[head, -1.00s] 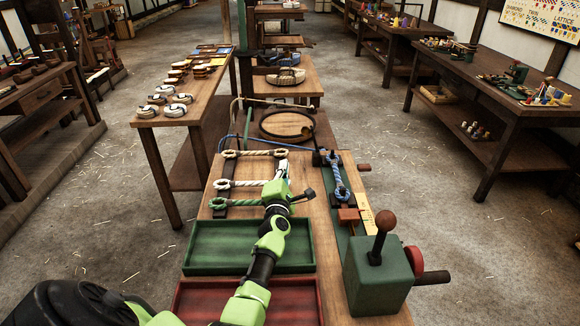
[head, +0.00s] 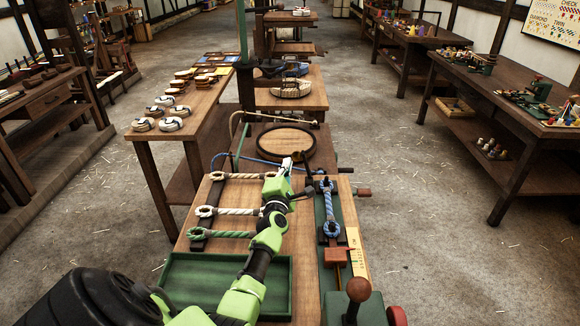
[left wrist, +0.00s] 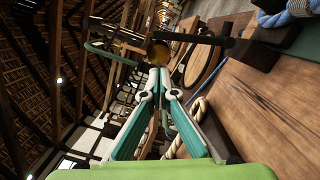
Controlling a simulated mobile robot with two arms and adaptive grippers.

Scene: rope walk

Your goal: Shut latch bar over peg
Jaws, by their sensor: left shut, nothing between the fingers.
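My left gripper (head: 287,165) is shut and empty at the far end of the bench, beyond the rope rack. In the left wrist view its fingertips (left wrist: 160,74) are together. A round brass-coloured knob (left wrist: 159,53) shows just past the tips. Whether they touch it I cannot tell. A dark bar (left wrist: 200,39) runs from near the knob to the right, towards a dark block; I take it for the latch bar. In the head view the bar is small and partly hidden by my wrist. I cannot make out the peg clearly. My right gripper is not in view.
A blue-and-white rope (head: 329,208) with looped ends lies on the green strip at right. Pale ropes (head: 240,211) span the rack at left. A green tray (head: 180,285) is nearer. A knobbed lever (head: 358,290) stands near front.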

